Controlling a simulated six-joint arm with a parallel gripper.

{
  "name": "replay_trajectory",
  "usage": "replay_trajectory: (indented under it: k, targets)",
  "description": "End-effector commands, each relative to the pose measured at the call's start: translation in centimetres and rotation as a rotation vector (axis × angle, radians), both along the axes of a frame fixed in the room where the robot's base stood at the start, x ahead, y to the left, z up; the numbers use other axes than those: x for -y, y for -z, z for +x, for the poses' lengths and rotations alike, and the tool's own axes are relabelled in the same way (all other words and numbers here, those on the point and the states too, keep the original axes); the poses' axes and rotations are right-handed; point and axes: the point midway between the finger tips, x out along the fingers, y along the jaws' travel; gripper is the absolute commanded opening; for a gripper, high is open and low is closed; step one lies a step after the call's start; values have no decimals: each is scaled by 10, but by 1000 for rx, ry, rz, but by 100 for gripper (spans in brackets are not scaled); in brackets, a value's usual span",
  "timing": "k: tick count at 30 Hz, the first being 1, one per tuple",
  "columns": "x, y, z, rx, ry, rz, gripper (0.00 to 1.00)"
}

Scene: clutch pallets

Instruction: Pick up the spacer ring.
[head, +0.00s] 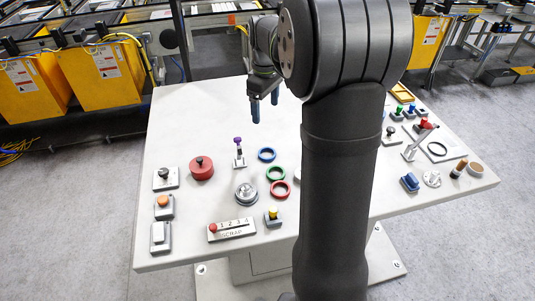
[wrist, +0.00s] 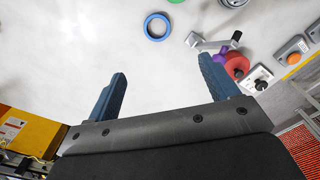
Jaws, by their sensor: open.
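Three loose rings lie flat on the pale table: a blue ring (head: 267,160), a green ring (head: 276,180) and a red ring (head: 280,198). I cannot tell which one is the spacer ring. My gripper (head: 265,104) is open and empty, above the far part of the table, beyond the rings. In the wrist view the blue ring (wrist: 147,28) lies past the fingertips of my gripper (wrist: 163,68), apart from them. Only an edge of the green ring (wrist: 176,1) shows there at the top. A dark ring (head: 428,149) lies on a plate at the right.
A purple-topped lever (head: 239,153) stands left of the blue ring, with a red knobbed disc (head: 201,168) further left. A metal round fixture (head: 246,194) sits beside the green and red rings. Buttons line the left edge. My arm hides the table's middle right.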

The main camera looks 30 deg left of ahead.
Motion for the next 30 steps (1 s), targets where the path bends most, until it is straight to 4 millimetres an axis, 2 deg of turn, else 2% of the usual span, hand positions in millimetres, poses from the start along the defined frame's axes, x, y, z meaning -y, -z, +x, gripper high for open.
replay_trajectory:
  k: [5, 18, 30]
  targets:
    - [0, 14, -1, -1, -58, -1, 80]
    - [1, 104, -1, -3, -56, -3, 80]
    - [0, 143, 3, -2, -54, -2, 80]
